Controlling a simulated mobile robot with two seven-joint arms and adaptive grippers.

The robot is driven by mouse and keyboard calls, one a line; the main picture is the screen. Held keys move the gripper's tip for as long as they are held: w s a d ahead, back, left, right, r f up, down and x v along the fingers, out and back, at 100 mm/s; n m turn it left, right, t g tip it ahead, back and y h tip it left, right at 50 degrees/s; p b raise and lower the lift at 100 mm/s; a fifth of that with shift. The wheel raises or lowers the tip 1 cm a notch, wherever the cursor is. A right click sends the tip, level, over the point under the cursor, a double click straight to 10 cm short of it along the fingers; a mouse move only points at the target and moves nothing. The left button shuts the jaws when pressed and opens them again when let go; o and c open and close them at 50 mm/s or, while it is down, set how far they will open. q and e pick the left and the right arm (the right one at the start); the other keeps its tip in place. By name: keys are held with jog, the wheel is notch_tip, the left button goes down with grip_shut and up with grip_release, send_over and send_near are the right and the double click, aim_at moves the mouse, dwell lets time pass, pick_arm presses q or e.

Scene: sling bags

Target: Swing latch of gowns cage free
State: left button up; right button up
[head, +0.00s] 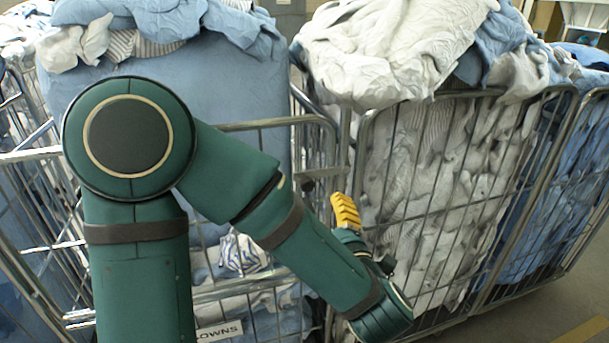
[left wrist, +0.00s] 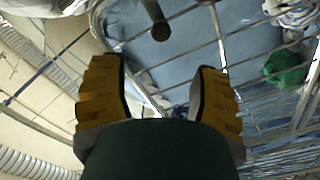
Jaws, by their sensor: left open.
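The gowns cage (head: 265,124) is a metal-barred cage at the left in the head view, filled with blue cloth. Its label (head: 218,332) reads "OWNS" where my left arm leaves it uncovered. My left gripper (head: 346,212), with yellow fingers, is beside the cage's right front post. In the left wrist view the open fingers (left wrist: 160,72) have nothing between their tips. A dark rod with a rounded end (left wrist: 159,28) lies just beyond them, apart from both; it may be the latch, but I cannot tell for sure. My right gripper is not in view.
A second barred cage (head: 455,92) full of white cloth stands close on the right, leaving a narrow gap beside my gripper. Loose cloth (head: 385,50) spills over its top. Bare floor (head: 550,310) shows at the lower right. Corrugated hoses (left wrist: 35,165) run along the left wrist view.

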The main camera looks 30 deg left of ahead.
aim_at(307, 187)
pick_arm(q)
jog(key=p+x, duration=0.2)
jog(key=x, duration=1.1)
jog(key=shift+w+a, duration=0.1)
jog(key=shift+f, duration=0.1)
grip_shut()
